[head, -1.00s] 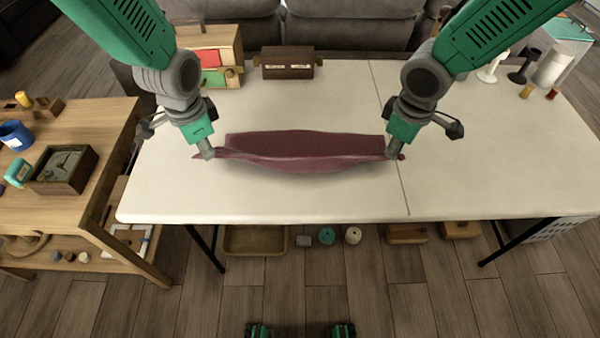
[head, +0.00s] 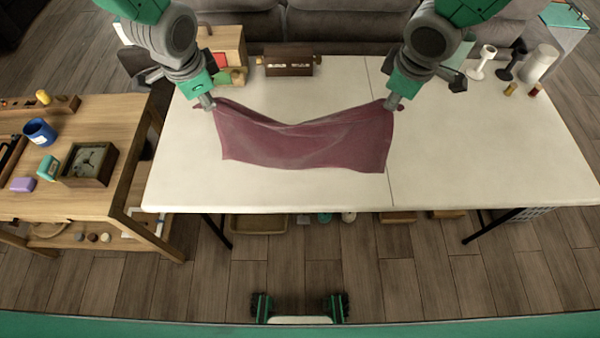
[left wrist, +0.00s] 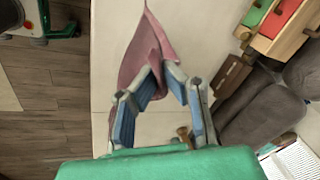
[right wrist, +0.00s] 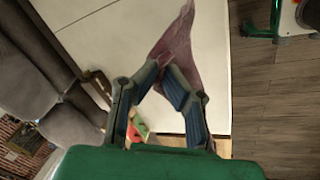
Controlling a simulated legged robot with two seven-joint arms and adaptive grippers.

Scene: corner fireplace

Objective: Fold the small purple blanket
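The purple blanket (head: 305,143) hangs between my two grippers over the white table, its upper edge sagging in the middle and its lower part spread toward the table's front edge. My left gripper (head: 208,104) is shut on its upper left corner; the left wrist view shows the blanket (left wrist: 140,55) pinched between the fingertips (left wrist: 162,68). My right gripper (head: 391,104) is shut on its upper right corner; the right wrist view shows the blanket (right wrist: 178,45) at the fingertips (right wrist: 168,66). I cannot tell how much of the lower part touches the table.
A dark wooden box (head: 289,62) and a wooden cabinet (head: 222,45) stand at the table's back. Spools (head: 482,62) and a white cylinder (head: 540,62) stand at the back right. A wooden side table (head: 30,195) with several items is at left. The white table's right side (head: 480,150) is clear.

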